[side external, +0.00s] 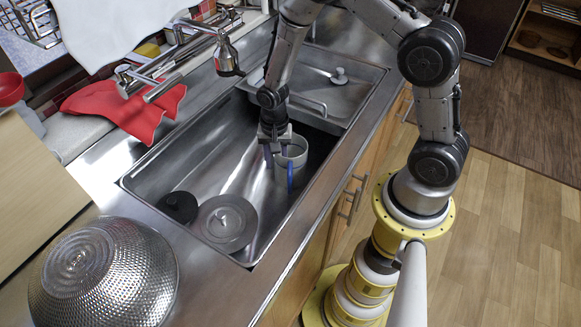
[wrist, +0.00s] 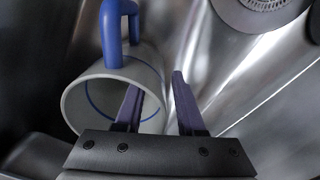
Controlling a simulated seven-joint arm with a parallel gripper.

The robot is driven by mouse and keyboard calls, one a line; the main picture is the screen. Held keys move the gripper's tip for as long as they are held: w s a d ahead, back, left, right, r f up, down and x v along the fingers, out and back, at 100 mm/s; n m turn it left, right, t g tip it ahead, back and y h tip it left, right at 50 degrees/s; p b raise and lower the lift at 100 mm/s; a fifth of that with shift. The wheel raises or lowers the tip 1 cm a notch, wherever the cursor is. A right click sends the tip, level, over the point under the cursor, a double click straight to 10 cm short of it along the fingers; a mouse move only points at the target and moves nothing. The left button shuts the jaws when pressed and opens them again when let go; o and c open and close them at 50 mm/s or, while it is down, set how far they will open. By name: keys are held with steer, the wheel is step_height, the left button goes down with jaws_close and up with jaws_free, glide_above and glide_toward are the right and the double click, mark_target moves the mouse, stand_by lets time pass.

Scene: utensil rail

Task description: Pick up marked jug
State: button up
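The jug is pale grey with a blue handle and a blue line inside; it sits in the sink basin in the side external view (side external: 300,161). In the wrist view the jug (wrist: 92,98) is at the left, its mouth facing the camera and its handle at the top. My gripper (side external: 276,157) points down at the jug's left side. In the wrist view my gripper (wrist: 155,85) is open, its purple fingers apart. The left finger overlaps the jug's mouth and the right finger is outside the rim, with the wall between them. I cannot tell whether either finger touches it.
The steel sink (side external: 205,165) has walls close around the jug. A round grey lid-like item (side external: 226,222) and a black round item (side external: 178,206) lie at the basin's near end.

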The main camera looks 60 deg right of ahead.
steer(key=shift+f, duration=0.45)
jaws_close()
stand_by(1.1)
